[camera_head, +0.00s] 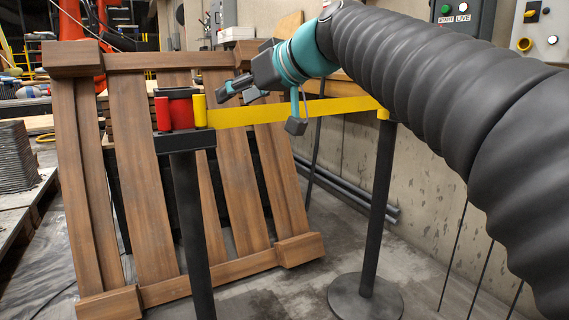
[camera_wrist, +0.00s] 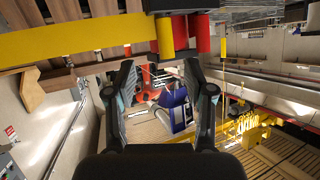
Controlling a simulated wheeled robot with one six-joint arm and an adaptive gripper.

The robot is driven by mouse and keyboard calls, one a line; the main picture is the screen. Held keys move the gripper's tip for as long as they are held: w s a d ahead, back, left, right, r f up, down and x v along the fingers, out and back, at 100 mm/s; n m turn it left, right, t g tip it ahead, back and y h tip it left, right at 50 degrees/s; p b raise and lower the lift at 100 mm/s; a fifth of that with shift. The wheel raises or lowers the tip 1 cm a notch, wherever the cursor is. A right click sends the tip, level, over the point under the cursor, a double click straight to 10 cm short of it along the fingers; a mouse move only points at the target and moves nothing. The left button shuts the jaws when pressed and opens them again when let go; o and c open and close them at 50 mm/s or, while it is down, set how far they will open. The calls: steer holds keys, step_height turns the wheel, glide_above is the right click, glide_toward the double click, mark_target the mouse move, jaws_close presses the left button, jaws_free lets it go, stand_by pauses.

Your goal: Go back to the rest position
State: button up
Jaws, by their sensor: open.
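My gripper (camera_head: 236,92) is at the end of my dark ribbed arm with a teal wrist, in the upper middle of the head view. It is close to the right of a yellow cylinder on a black post and above a yellow barrier strap (camera_head: 290,112). In the wrist view my gripper (camera_wrist: 164,80) has its two fingers spread apart with nothing between them. The yellow cylinder (camera_head: 199,110) stands beside a red cylinder (camera_head: 163,114). Both also show at the top of the wrist view, the yellow one (camera_wrist: 165,38) left of the red one (camera_wrist: 203,34).
A wooden pallet (camera_head: 142,195) leans upright behind the black post (camera_head: 190,220). A second post (camera_head: 378,210) with a round base stands at right. A concrete wall (camera_head: 435,175) with control boxes (camera_head: 463,15) is at right. A layered grey block (camera_head: 16,158) sits at far left.

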steer(key=s+d+f+m+g+h+p, duration=0.1)
steer(key=d+f+m+h, duration=0.15)
steer(key=f, duration=0.35)
steer(key=s+d+f+m+h, duration=0.1)
steer(key=d+f, duration=0.2)
steer(key=f, duration=0.3)
steer(key=s+d+f+m+g+h+p, duration=0.1)
steer(key=s+d+f+m, duration=0.15)
steer(key=f, duration=0.25)
steer(key=s+d+f+m+h+p, duration=0.1)
steer(key=s+d+f+h+p, duration=0.2)
steer(key=s+d, duration=0.6)
steer(key=s+d+f+m+h+p, duration=0.2)
steer(key=s+d+f+p, duration=0.3)
steer(key=s+d, duration=0.5)
steer(key=shift+s+f+m+h+p, duration=0.2)
steer(key=shift+f+m+h+p, duration=0.15)
steer(key=shift+f+h, duration=0.3)
steer(key=shift+f, duration=0.1)
